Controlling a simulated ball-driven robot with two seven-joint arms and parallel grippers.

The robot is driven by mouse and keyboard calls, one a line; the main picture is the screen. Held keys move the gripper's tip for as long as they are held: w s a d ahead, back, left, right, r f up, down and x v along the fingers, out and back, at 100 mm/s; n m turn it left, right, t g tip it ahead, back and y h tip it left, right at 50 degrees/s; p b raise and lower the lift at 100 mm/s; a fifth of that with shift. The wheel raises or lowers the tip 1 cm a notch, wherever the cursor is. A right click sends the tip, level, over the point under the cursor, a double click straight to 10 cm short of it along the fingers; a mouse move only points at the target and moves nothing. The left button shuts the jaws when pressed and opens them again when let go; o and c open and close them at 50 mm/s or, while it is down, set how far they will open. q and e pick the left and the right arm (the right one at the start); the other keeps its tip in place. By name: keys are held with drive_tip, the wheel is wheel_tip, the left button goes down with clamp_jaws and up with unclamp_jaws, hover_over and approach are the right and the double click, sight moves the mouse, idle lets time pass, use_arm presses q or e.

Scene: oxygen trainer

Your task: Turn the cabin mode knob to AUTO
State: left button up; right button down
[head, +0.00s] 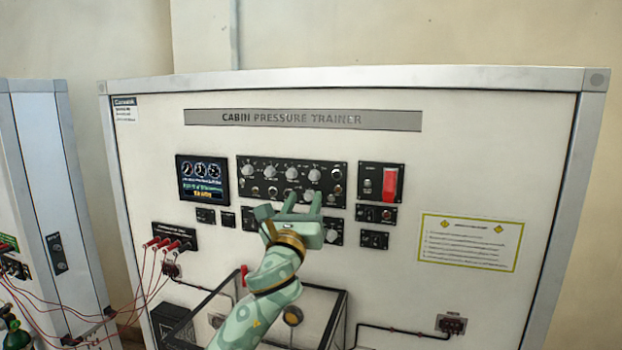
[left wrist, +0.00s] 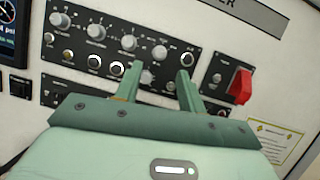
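The black control panel (head: 262,162) carries two rows of knobs and switches; it also shows in the left wrist view (left wrist: 75,38). Its labels are too small to read, so I cannot tell which knob is the cabin mode knob or where it points. The upper row has several grey knobs, such as the right one (left wrist: 159,52). My left gripper (head: 302,197) is in front of the panel's lower part. In the left wrist view its two fingers (left wrist: 159,72) are apart, with a lower-row knob (left wrist: 147,77) showing between them and no visible grip. My right gripper is out of view.
A red guarded switch (head: 389,183) is right of the panel. A display (head: 202,180) is at its left, with small switch plates below. Red-capped plugs and cables (head: 160,243) hang at lower left. A clear-sided box (head: 338,312) sits below.

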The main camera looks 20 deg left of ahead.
sight(312, 177)
use_arm(q)
drive_tip(key=x, duration=0.5)
drive_tip(key=shift+w+r, duration=0.1)
drive_tip(key=shift+w, duration=0.05)
drive_tip(key=shift+w+r, duration=0.25)
drive_tip(key=shift+w, duration=0.4)
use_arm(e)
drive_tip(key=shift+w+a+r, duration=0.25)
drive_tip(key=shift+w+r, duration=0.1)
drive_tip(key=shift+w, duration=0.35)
use_arm(q)
clamp_jaws()
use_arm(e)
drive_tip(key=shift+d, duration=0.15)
